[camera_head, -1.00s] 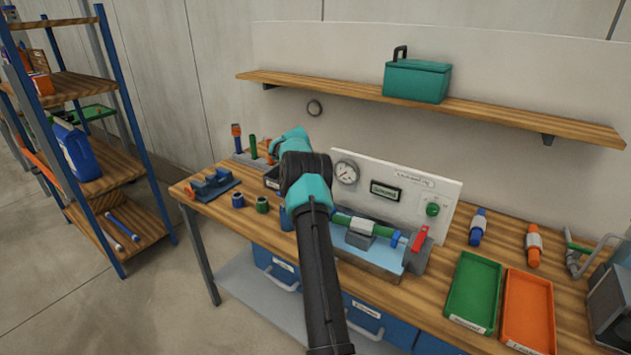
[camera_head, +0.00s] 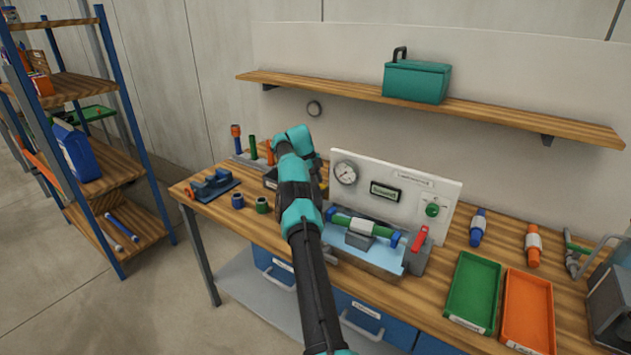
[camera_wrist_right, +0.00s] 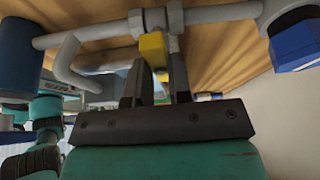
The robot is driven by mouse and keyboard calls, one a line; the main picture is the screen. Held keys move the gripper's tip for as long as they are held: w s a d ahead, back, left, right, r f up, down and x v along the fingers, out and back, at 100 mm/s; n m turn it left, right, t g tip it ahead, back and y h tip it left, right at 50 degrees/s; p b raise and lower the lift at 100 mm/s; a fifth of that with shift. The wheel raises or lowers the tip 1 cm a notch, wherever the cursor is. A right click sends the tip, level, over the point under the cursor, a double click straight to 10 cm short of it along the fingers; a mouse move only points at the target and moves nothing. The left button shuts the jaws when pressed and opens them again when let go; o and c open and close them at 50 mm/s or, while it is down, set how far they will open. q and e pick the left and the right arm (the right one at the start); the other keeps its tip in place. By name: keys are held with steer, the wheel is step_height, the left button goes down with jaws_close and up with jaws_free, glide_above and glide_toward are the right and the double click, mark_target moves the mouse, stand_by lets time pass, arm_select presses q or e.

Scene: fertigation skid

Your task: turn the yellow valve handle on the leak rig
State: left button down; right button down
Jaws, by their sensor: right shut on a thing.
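The leak rig stands on the wooden bench in the head view, with a white panel (camera_head: 412,203) carrying a round gauge, a small display and a green knob. A green pipe piece with blue ends (camera_head: 363,227) lies across its front. In the right wrist view the yellow valve handle (camera_wrist_right: 152,47) sits below a grey fitting on a grey pipe. My right gripper (camera_wrist_right: 153,68) is shut on this handle, one dark finger on each side. In the head view my arm hides the gripper and most of the handle. My left gripper is not in view.
A red-handled part (camera_head: 420,238) stands at the rig's right end. A green tray (camera_head: 452,317) and an orange tray (camera_head: 507,343) lie further right. A shelf with a teal box (camera_head: 418,82) hangs above. Loose fittings stand on the bench at left.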

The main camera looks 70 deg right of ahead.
steer(key=shift+m, duration=0.3)
stand_by(0.5)
steer(key=c, duration=1)
jaws_free()
steer(key=shift+c, duration=0.2)
steer(key=shift+s, duration=0.1)
